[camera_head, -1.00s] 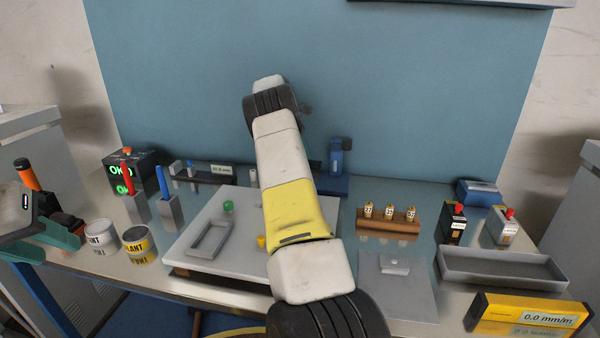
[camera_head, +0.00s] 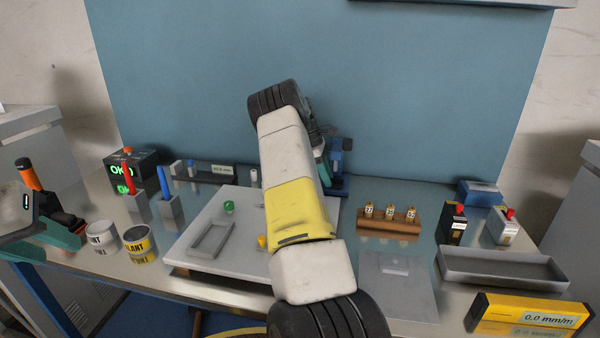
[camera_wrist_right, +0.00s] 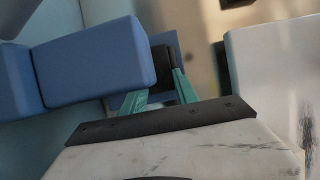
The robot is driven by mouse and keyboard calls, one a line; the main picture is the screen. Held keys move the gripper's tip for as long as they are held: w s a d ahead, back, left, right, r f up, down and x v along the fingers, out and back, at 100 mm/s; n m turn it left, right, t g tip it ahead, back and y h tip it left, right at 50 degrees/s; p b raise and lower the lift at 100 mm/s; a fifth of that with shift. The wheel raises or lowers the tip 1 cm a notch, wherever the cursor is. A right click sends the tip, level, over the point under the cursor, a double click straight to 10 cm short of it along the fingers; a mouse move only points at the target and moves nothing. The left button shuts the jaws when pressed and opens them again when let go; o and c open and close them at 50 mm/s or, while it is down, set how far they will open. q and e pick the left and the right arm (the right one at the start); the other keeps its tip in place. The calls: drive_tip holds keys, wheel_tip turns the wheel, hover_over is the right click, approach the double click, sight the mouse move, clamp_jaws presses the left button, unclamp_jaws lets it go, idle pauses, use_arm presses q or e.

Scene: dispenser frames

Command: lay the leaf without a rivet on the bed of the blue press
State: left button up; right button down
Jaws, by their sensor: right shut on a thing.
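The blue press (camera_head: 341,166) stands at the back of the table, partly covered by my right arm. My right gripper (camera_head: 321,172) is beside it on the left, mostly hidden by the arm.
A white board (camera_head: 190,257) with a grey frame (camera_head: 211,240), a green piece (camera_head: 229,207) and a yellow piece (camera_head: 262,241) is left of my arm. Cans (camera_head: 137,243) stand further left. A wooden rack (camera_head: 388,224) and grey tray (camera_head: 500,268) are on the right.

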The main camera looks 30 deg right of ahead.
drive_tip(key=shift+d, duration=0.1)
drive_tip(key=c, duration=0.9)
unclamp_jaws()
drive_tip(key=shift+r, duration=0.1)
drive_tip(key=v, duration=1.2)
drive_tip(key=s+a+r+m+t+y, duration=0.2)
drive_tip(key=s+a+r+m+t, duration=0.1)
drive_tip(key=s+a+r, duration=0.5)
drive_tip(key=s+a+r+m+t+y, duration=0.2)
drive_tip(key=s+a+r+m+t, duration=0.15)
drive_tip(key=a+r, duration=0.45)
drive_tip(key=s+a+f+m+t, duration=0.1)
drive_tip(key=s+a, duration=0.5)
drive_tip(key=s, duration=0.1)
drive_tip(key=s+a+f+m+y, duration=0.1)
drive_tip(key=s+a+f, duration=0.1)
drive_tip(key=s+a, duration=0.4)
drive_tip(key=s+a+f+m+t, duration=0.1)
drive_tip(key=s+a+f, duration=0.1)
drive_tip(key=s+a, duration=0.5)
drive_tip(key=shift+s+a+f+t+y, duration=0.1)
drive_tip(key=shift+s+t+y, duration=0.25)
drive_tip(key=shift+s, duration=0.4)
